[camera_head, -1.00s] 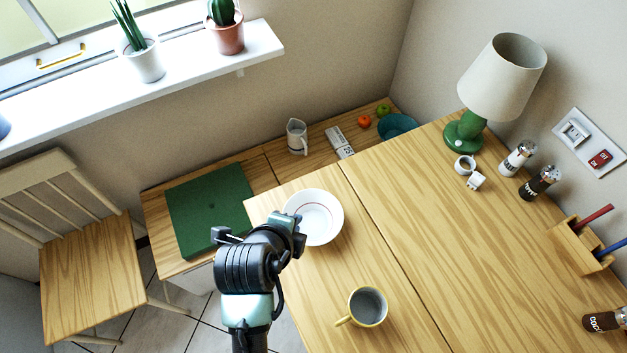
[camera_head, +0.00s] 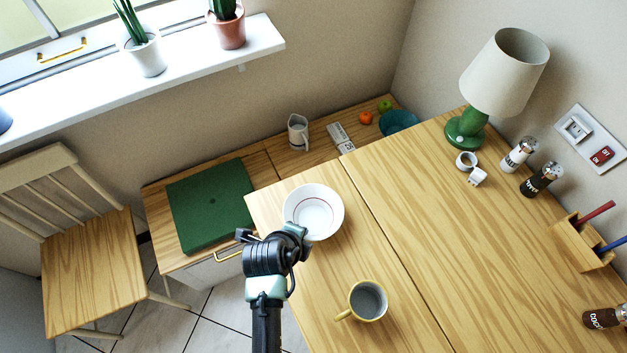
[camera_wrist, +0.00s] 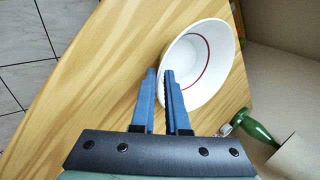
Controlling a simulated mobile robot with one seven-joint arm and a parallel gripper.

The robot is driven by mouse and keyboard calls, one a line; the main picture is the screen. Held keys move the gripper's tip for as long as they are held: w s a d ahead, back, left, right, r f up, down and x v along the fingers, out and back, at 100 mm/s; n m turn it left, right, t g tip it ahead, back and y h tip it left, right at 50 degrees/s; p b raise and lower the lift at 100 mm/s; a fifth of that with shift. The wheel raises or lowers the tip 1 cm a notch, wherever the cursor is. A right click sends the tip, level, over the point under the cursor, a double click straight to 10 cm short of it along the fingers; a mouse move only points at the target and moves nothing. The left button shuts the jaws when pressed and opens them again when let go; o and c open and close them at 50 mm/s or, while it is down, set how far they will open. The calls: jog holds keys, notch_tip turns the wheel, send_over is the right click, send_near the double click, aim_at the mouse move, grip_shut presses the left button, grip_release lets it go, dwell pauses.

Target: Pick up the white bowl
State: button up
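The white bowl (camera_head: 314,211), with a thin red ring inside, sits upright on the wooden table near its left edge. My gripper (camera_head: 296,232) is at the bowl's near-left rim; its fingertips are hard to make out in the head view. In the wrist view, the two blue fingers of my gripper (camera_wrist: 160,74) are apart with a narrow gap. They reach to the left side of the bowl (camera_wrist: 203,60). The right finger overlaps the bowl's edge and the left finger is outside it. Contact with the bowl cannot be told.
A yellow-rimmed grey mug (camera_head: 368,301) stands on the table in front of the bowl. A green lamp (camera_head: 466,130) and shakers (camera_head: 518,155) are farther right. The table's middle is clear.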

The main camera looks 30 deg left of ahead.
aim_at(314, 215)
jog(key=shift+x, duration=1.75)
grip_shut()
jog(key=shift+w+r, duration=0.1)
jog(key=shift+r, duration=0.05)
